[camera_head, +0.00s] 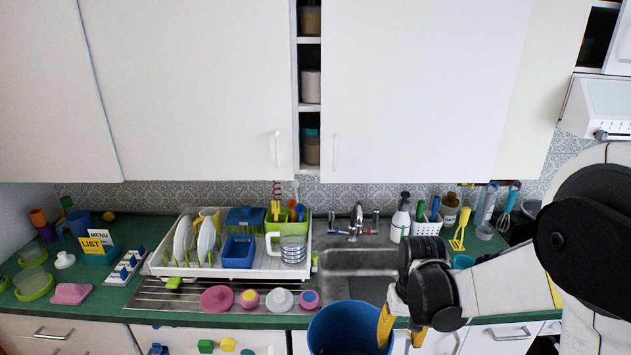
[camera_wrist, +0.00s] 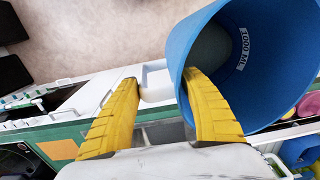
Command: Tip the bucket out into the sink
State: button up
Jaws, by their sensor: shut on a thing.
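The blue bucket (camera_head: 348,330) is at the bottom centre of the head view, in front of the counter edge and the sink. Its mouth faces up toward the head camera. In the wrist view the bucket (camera_wrist: 280,60) fills the upper right, with a "1000 ML" mark inside; its contents cannot be made out. My gripper (camera_head: 400,338) has yellow fingers and is at the bucket's right side. In the wrist view my gripper (camera_wrist: 163,78) has one finger against the bucket; the exact hold is unclear. The steel sink (camera_head: 368,289) lies behind the bucket, under the tap (camera_head: 355,222).
A dish rack (camera_head: 170,270) with plates and cups stands left of the sink. Pink and white lids and small cups line the counter's front edge. A soap bottle (camera_head: 400,217) and utensil holder (camera_head: 427,227) stand right of the tap. Wall cupboards (camera_head: 420,90) hang above.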

notch_tip(320, 180, down, 15)
jog(key=b, duration=1.3)
